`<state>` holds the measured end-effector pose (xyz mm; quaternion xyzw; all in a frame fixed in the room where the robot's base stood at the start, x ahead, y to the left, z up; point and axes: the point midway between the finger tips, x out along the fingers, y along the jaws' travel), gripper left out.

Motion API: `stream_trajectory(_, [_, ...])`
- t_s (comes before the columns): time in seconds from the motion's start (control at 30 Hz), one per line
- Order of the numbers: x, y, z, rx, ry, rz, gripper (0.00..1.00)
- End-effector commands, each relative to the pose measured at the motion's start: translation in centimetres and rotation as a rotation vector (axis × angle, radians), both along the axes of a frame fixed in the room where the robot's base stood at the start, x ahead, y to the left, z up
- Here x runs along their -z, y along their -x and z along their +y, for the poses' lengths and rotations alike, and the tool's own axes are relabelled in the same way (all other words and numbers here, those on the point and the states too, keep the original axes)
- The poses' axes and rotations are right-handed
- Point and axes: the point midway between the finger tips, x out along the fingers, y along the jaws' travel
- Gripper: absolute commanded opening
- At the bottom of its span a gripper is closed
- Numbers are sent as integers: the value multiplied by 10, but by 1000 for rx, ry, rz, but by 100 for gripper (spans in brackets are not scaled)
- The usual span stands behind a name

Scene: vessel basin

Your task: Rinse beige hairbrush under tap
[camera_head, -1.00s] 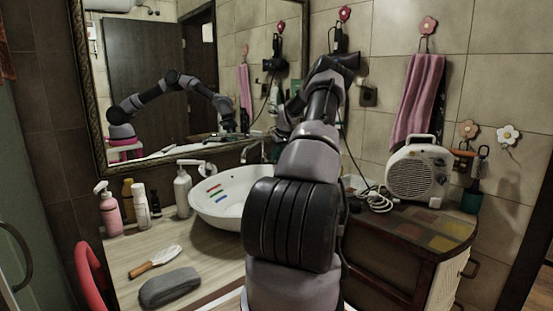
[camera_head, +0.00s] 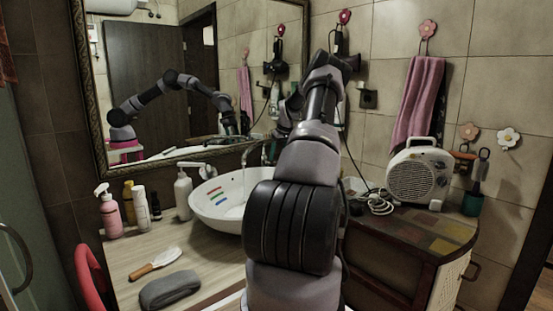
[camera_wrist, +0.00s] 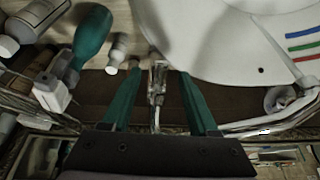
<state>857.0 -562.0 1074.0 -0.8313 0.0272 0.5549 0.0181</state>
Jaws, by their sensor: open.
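The beige hairbrush (camera_head: 155,263) lies on the wooden counter left of the basin, its brown handle towards the front left and its pale head to the back right. My gripper (camera_wrist: 160,73) is open, away from the brush, by the tap. In the wrist view the metal tap (camera_wrist: 157,82) shows between its two green fingers, with gaps visible on both sides. The white basin (camera_head: 218,222) has coloured stripes inside; its rim also fills the upper right of the wrist view (camera_wrist: 200,50). My arm hides much of the gripper and the basin's right side in the head view.
A grey pouch (camera_head: 170,290) lies in front of the brush. Several bottles, including a pink one (camera_head: 110,217) and a white dispenser (camera_head: 183,192), stand left of the basin. A fan heater (camera_head: 418,176) stands at the right. The mirror (camera_head: 150,90) is close behind the tap.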

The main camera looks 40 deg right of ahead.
Motion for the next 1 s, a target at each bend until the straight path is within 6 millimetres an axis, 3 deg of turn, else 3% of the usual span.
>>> stream_trajectory(0.2, [-44, 18, 0, 2, 5, -3, 60])
stream_trajectory(0.4, [-72, 29, 1, 2, 3, -2, 60])
stream_trajectory(0.6, [-81, 33, 2, 1, 2, -1, 60])
stream_trajectory(1.0, [-81, 33, 2, 0, 1, -2, 60])
